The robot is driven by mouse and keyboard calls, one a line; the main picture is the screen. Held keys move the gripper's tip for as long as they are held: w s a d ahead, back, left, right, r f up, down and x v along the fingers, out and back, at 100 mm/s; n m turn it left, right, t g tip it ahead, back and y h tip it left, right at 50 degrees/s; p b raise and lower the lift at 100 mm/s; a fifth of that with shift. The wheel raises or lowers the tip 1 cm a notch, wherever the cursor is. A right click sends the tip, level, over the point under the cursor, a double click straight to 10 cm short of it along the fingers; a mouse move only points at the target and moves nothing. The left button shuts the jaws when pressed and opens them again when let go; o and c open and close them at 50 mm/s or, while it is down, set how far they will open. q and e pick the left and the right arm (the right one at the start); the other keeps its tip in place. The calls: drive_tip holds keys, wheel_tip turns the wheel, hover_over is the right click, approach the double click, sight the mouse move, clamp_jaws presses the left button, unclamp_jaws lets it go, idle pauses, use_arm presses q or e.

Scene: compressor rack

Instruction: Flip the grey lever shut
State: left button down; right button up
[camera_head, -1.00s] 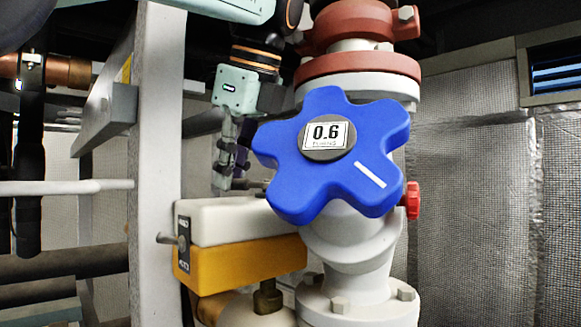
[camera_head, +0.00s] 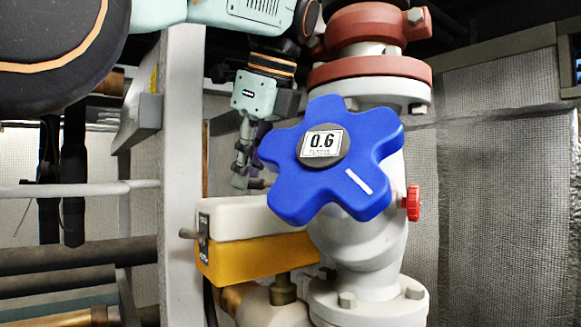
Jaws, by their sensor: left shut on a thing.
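My left gripper (camera_head: 243,172) hangs down behind and left of the blue star-shaped handwheel (camera_head: 375,143). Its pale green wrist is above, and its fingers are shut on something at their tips. A short dark grey bar (camera_head: 257,184) sits at the fingertips and runs right, behind the handwheel; it looks like the grey lever, though most of it is hidden. The fingertips are just above the white and yellow box (camera_head: 258,258). My right gripper is out of view.
The handwheel, labelled 0.6, stands in front of a grey pipe with red flanges (camera_head: 370,70). A small red knob (camera_head: 413,203) is on its right. A pale upright post (camera_head: 181,150) stands left of the gripper. Dark pipes cross the lower left.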

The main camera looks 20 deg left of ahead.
use_arm(q)
drive_tip(key=shift+r, duration=0.25)
